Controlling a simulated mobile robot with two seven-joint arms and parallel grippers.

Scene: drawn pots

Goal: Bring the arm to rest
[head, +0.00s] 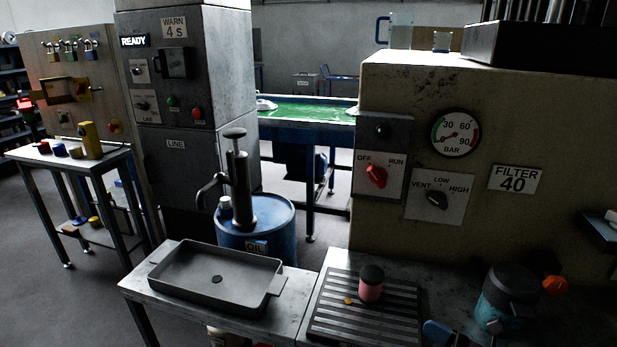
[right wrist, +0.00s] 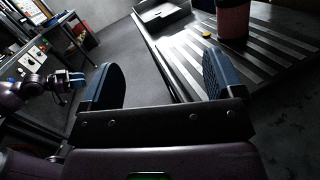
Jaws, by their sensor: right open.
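My right gripper (right wrist: 160,82) fills the lower middle of the right wrist view. Its two dark blue fingers are wide apart with nothing between them. A purple arm of mine with a small blue-tipped gripper (right wrist: 70,79) shows at the left of the right wrist view. It is too small to tell whether that left gripper is open. The left gripper does not show in the head view.
A pink jar with a dark lid (head: 370,285) and a small yellow disc (head: 348,301) are on the slatted tray. A grey pan (head: 216,275) holds a small coin-like disc. A teal pot (head: 503,297) stands at right. The blue oil drum (head: 257,225) is behind.

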